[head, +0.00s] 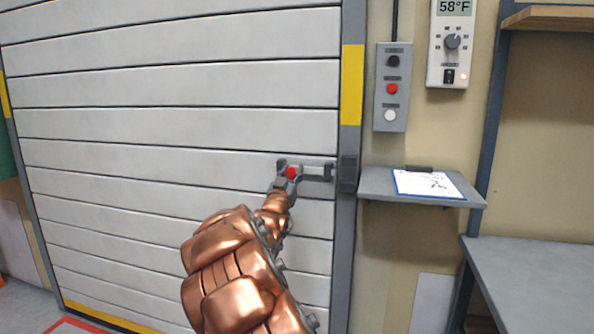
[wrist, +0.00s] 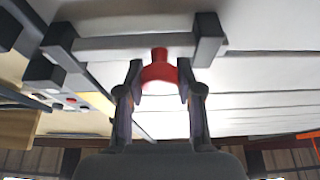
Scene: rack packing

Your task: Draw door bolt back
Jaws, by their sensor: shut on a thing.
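The door bolt (head: 314,168) is a grey bar in dark brackets on the white slatted door (head: 180,124). It carries a red knob (head: 291,172). In the wrist view the red knob (wrist: 159,70) sits between my two fingertips, and the bolt's grey bar (wrist: 115,43) runs behind it. My gripper (head: 287,182) is shut on the knob; it also shows in the wrist view (wrist: 160,82). A dark keeper (head: 348,173) is on the door frame, right of the bolt. I cannot tell whether the bar's end sits in it.
Right of the frame are a button box (head: 392,87), a thermostat (head: 451,42) and a small shelf (head: 380,183) with a clipboard (head: 429,184). A grey bench (head: 535,275) stands at the lower right. The door face around the bolt is clear.

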